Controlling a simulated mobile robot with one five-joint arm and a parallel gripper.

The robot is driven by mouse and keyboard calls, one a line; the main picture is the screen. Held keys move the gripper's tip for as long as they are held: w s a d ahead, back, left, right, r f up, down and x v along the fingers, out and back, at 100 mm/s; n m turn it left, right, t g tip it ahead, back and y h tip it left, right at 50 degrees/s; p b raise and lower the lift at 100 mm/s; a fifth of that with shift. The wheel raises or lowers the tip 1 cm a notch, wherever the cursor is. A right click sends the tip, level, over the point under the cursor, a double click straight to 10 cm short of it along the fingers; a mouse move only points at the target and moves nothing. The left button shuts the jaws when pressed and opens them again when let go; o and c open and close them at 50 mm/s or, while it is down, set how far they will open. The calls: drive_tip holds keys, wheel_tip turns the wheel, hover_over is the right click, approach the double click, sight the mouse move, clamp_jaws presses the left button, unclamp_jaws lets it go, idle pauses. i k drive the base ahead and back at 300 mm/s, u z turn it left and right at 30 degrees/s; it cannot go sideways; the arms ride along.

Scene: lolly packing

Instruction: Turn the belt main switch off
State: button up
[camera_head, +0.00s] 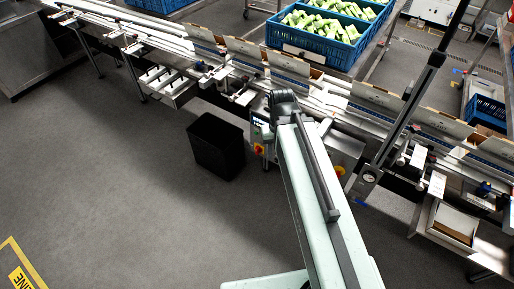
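A small red-and-yellow switch (258,149) shows on the front of the belt line, just left of my arm and right of the black bin. It is too small to read its position. A second red-and-yellow control (340,171) sits on the grey housing to the right of my arm. I cannot tell for sure which is the belt main switch. My pale green arm reaches up from the bottom to a black joint in front of the line. My gripper's fingers do not show; they may be hidden beyond that joint.
A black bin (216,146) stands on the floor left of my arm. The belt line (400,120) runs from upper left to lower right, with cartons along it. Blue crates (318,32) of green packs stand behind. The grey floor at lower left is clear.

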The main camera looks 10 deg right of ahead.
sight(258, 149)
drive_tip(key=z, duration=0.75)
drive_tip(key=i, duration=1.15)
drive_tip(key=u, duration=3.4)
